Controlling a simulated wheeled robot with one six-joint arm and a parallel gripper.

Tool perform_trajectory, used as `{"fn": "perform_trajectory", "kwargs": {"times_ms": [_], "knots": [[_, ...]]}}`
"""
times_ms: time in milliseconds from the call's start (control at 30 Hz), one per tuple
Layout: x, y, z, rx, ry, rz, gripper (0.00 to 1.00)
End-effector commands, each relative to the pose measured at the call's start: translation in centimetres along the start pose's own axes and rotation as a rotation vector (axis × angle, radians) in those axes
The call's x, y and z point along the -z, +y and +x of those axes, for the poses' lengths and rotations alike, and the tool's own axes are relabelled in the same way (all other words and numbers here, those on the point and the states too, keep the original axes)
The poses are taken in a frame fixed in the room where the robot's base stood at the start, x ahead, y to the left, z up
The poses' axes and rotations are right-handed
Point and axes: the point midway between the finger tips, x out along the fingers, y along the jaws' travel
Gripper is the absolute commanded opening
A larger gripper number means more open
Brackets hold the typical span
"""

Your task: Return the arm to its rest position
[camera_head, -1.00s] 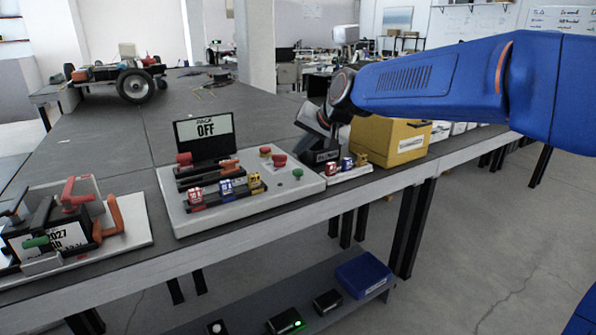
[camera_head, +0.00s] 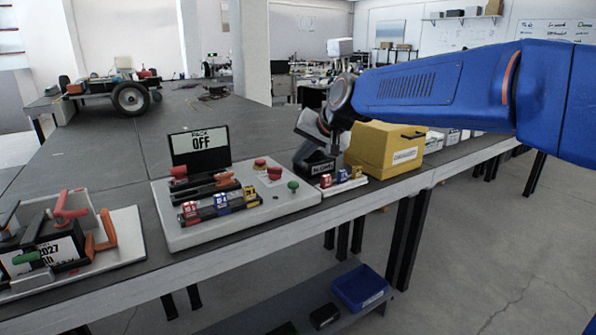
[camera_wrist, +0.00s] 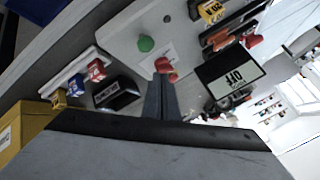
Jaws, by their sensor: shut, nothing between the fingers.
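My blue arm (camera_head: 425,85) reaches in from the right over the workbench (camera_head: 95,150). My gripper hangs at its end above the small black holder (camera_head: 318,164); its fingertips are hard to make out in the head view. In the wrist view my gripper (camera_wrist: 162,84) has its dark fingers together with nothing between them. A red button (camera_wrist: 164,66) shows right behind the tips; I cannot tell the gap.
A grey panel (camera_head: 180,234) with a "PACK OFF" display (camera_head: 200,148) and coloured switches lies on the bench. A yellow box (camera_head: 370,152) stands close to my wrist. A board with a battery (camera_head: 40,255) is at left. A blue bin (camera_head: 360,288) sits on the lower shelf.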

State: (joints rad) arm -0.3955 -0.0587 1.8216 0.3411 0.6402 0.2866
Motion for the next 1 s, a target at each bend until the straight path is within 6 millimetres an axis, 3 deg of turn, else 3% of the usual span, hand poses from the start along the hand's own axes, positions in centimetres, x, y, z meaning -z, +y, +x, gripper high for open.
{"fn": "perform_trajectory", "kwargs": {"times_ms": [167, 467, 700, 1000], "knots": [[-2.6, 4.8, -4.2, -0.059, -0.004, -0.03, 0.0], [-10.0, 14.3, -11.4, -0.19, -0.037, -0.093, 0.0], [-17.4, 21.2, -15.9, -0.292, -0.076, -0.133, 0.0], [-27.7, 28.7, -19.8, -0.416, -0.137, -0.171, 0.0]]}}
